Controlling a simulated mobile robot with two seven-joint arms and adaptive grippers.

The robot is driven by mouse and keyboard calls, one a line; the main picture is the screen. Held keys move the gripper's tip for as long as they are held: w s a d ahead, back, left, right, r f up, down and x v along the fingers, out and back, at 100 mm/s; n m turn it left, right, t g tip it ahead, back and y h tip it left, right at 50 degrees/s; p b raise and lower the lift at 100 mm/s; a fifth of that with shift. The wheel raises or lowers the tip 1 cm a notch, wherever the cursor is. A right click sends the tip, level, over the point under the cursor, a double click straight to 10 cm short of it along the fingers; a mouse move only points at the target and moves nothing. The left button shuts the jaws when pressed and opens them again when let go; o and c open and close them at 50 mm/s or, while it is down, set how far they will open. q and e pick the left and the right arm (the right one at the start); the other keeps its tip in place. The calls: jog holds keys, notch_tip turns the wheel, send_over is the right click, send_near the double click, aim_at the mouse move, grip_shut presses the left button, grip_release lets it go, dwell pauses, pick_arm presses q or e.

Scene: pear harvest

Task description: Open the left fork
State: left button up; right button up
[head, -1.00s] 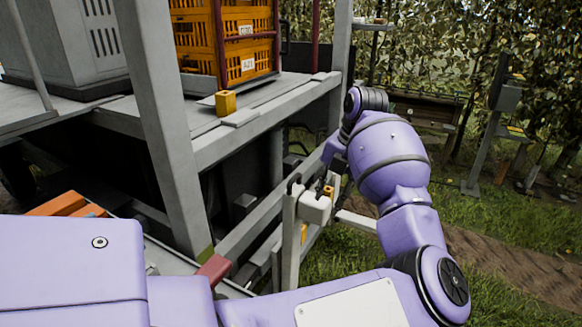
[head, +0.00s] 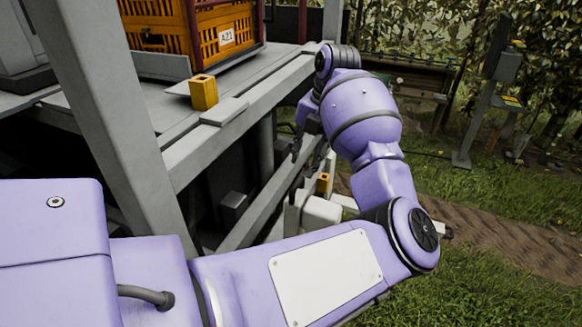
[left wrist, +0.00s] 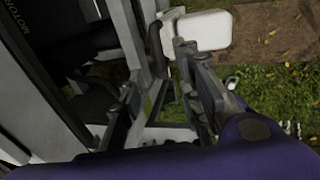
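My left gripper (head: 308,152) hangs beside the grey frame rail, above a white post with a white box (head: 320,211) and an orange tab (head: 322,183). The left wrist view shows its two dark fingers (left wrist: 160,75) spread apart. A dark upright bar (left wrist: 156,52) shows between them; I cannot tell whether they touch it. The white box also shows in the left wrist view (left wrist: 197,30), beyond the right finger. I cannot tell for sure which part is the left fork; the fittings around the post are partly hidden by my arm. My right gripper is out of view.
A grey platform (head: 250,112) with an orange crate (head: 215,38) and a small yellow block (head: 203,92) stands at the left. Its corner post (head: 105,110) is close to my arm. Grass (head: 480,270) and a brown path (head: 510,240) lie open at the right.

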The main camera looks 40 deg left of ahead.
aim_at(297, 182)
pick_arm(q)
jog(key=x, duration=0.7)
jog(key=shift+a+f, duration=0.15)
jog(key=shift+f, duration=0.1)
grip_shut()
